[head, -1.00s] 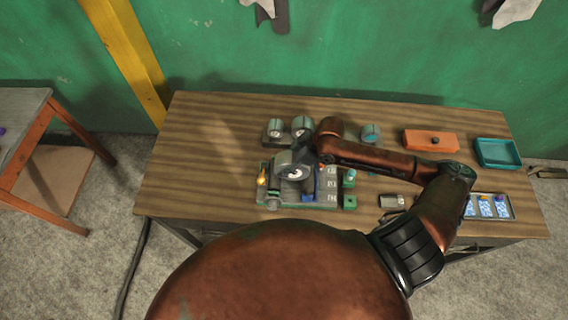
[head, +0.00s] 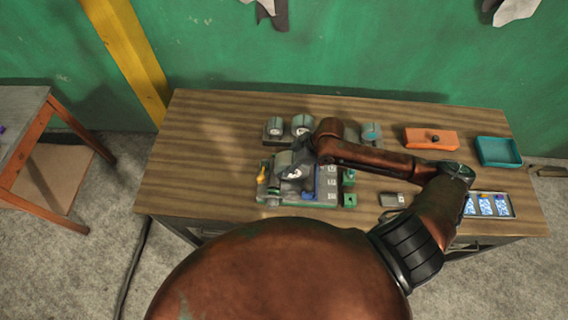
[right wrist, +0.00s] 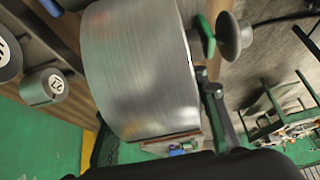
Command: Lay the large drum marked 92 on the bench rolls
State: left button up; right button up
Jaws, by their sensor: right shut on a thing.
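A large grey drum (head: 284,163) with a pale end label is held over the left part of the green bench fixture (head: 325,201). Its number is too small to read. My right gripper (head: 301,158) is shut on it, and the wrist and forearm hide part of the gripper and fixture. In the right wrist view the drum (right wrist: 145,65) fills the middle, lying between my fingers. I cannot tell whether it touches the rolls, which are mostly hidden beneath it. My left gripper is not in view.
Two other drums (head: 275,127) (head: 302,124) stand in a rack behind, with another drum (head: 371,131) to their right. An orange box (head: 431,139), teal tray (head: 498,152) and card tray (head: 511,206) are at the right. The table's left part (head: 195,160) is clear.

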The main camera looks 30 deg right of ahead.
jog(key=shift+f, duration=0.15)
jog(key=o, duration=1.6)
jog(key=shift+o, duration=0.2)
jog(key=v, duration=1.2)
jog(key=shift+a, duration=0.1)
